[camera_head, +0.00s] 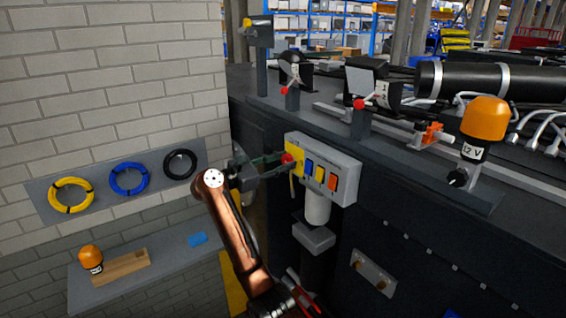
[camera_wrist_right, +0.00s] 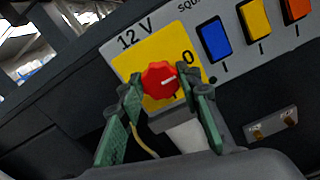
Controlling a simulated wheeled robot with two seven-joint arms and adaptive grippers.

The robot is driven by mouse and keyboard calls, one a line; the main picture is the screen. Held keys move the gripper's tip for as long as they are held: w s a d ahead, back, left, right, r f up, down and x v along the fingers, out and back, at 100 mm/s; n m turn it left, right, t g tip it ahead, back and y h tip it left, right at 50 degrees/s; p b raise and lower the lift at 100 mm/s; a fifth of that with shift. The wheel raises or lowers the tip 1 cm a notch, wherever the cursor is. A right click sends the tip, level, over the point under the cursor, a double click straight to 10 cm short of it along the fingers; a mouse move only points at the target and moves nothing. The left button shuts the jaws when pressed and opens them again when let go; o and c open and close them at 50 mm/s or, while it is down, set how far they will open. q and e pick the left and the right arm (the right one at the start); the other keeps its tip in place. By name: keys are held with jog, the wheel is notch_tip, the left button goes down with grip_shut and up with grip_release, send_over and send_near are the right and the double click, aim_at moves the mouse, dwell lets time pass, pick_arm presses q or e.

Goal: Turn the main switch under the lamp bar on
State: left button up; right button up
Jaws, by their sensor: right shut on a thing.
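The main switch is a red knob (camera_head: 288,158) on a yellow plate at the left end of a grey switch box (camera_head: 348,162). My right gripper (camera_head: 281,160) reaches the box from the left. In the wrist view its green fingers (camera_wrist_right: 164,84) stand on either side of the knob, shut on it. My left gripper is out of view.
Blue, yellow and orange rockers (camera_head: 320,173) sit right of the knob. An orange beacon (camera_head: 484,120) marked 12 V and red-knobbed levers (camera_head: 359,104) stand on the chassis above. A shelf (camera_head: 160,262) at left holds another orange beacon (camera_head: 90,257).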

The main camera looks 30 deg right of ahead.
jog(key=shift+f+m+b, duration=0.15)
jog(key=shift+m+b, duration=0.15)
jog(key=shift+b, duration=0.35)
jog(key=m+b, duration=0.5)
jog(key=b, duration=0.2)
jog(key=shift+f, duration=0.15)
jog(key=shift+m+b, duration=0.4)
jog(key=shift+m, duration=0.2)
jog(key=m+b, duration=0.3)
jog(key=m, duration=0.2)
jog(key=shift+m+b, duration=0.3)
jog(key=m+b, duration=0.2)
jog(key=m, duration=0.3)
jog(key=shift+s+m, duration=0.1)
jog(key=shift+m, duration=0.2)
